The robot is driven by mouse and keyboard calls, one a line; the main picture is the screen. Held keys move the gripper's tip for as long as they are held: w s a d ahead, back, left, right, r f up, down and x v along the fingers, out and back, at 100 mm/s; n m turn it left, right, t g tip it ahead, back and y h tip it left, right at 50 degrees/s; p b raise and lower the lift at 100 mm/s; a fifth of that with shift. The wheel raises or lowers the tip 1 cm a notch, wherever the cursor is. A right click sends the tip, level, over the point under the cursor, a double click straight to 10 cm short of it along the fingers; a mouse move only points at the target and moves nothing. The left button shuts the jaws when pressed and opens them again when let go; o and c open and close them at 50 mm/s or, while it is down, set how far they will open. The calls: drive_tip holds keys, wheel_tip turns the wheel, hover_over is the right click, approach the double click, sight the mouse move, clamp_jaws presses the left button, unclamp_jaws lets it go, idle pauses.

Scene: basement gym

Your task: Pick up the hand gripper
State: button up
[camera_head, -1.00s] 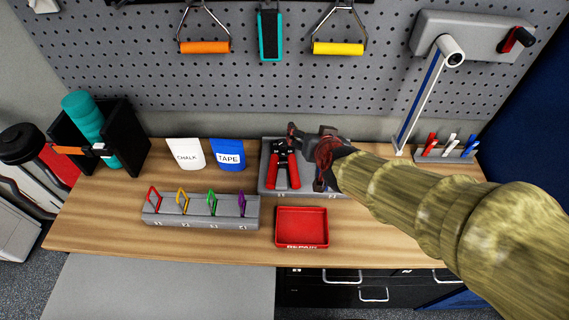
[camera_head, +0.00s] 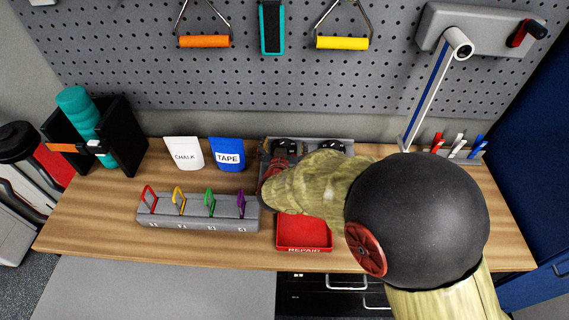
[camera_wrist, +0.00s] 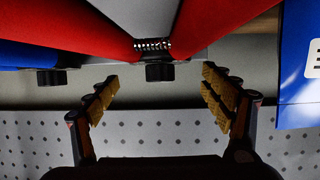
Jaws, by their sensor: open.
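A red-handled hand gripper (camera_wrist: 222,22) fills the top of the wrist view, its two handles spreading apart around a metal coil spring. In the head view its upper end and some red (camera_head: 272,172) show in a grey holder (camera_head: 349,142), the rest hidden by my arm. A blue handle (camera_wrist: 35,55) lies to its left in the wrist view; a second black top (camera_head: 331,147) shows in the holder. My gripper (camera_wrist: 158,98) is open and empty, its fingertips below the spring in the picture, with a gap to it. My arm hides it in the head view.
A red tray (camera_head: 303,233) lies in front of the holder, partly covered by my arm. A grey rack (camera_head: 200,222) with coloured clips stands left. White chalk (camera_head: 184,154) and blue tape (camera_head: 227,154) pouches stand behind it. A pegboard (camera_head: 130,70) rises behind the bench.

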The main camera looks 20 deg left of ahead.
drive_tip(key=shift+x, duration=1.05)
drive_tip(key=c, duration=0.3)
drive_tip(key=c, duration=1.5)
